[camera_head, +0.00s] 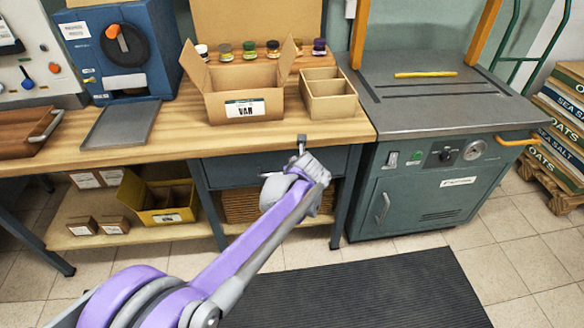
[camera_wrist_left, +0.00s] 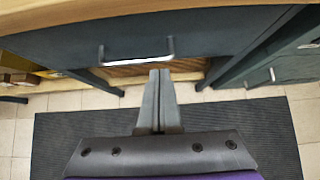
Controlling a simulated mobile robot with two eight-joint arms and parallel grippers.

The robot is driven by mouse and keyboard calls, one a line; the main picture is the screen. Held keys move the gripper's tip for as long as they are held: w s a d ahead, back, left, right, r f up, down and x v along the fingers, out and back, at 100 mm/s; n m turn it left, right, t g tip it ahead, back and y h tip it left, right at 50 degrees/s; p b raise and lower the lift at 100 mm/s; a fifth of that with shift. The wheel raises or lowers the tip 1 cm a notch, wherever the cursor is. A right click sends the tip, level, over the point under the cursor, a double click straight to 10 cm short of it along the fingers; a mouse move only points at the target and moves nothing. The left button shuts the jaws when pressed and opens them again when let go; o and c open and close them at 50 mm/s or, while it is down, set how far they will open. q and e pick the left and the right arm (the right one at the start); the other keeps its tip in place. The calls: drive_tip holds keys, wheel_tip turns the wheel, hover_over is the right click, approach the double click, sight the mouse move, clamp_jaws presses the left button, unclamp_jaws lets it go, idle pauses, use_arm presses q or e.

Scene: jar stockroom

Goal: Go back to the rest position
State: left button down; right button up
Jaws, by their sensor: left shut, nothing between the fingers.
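My left gripper (camera_head: 301,142) is in front of the workbench's drawer front in the head view. Its arm reaches in from the lower left. In the left wrist view the two fingers of the left gripper (camera_wrist_left: 158,76) are together, with nothing between them. They point at the dark drawer front (camera_wrist_left: 215,48) with its metal handle (camera_wrist_left: 138,62). I cannot tell whether the fingertips touch the handle. My right gripper shows in neither view.
The wooden bench (camera_head: 160,135) carries an open cardboard box (camera_head: 205,102), a divided box (camera_head: 329,107), a blue machine (camera_head: 150,40) and several small jars (camera_head: 249,50). A grey-green cabinet machine (camera_head: 400,215) stands right. A black mat (camera_head: 400,290) covers the floor in front.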

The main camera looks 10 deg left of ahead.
use_arm(q)
drive_tip(key=v, duration=0.4)
drive_tip(key=shift+s+d+r+p, duration=0.15)
drive_tip(key=shift+s+r+p, duration=0.15)
drive_tip(key=shift+p, duration=0.1)
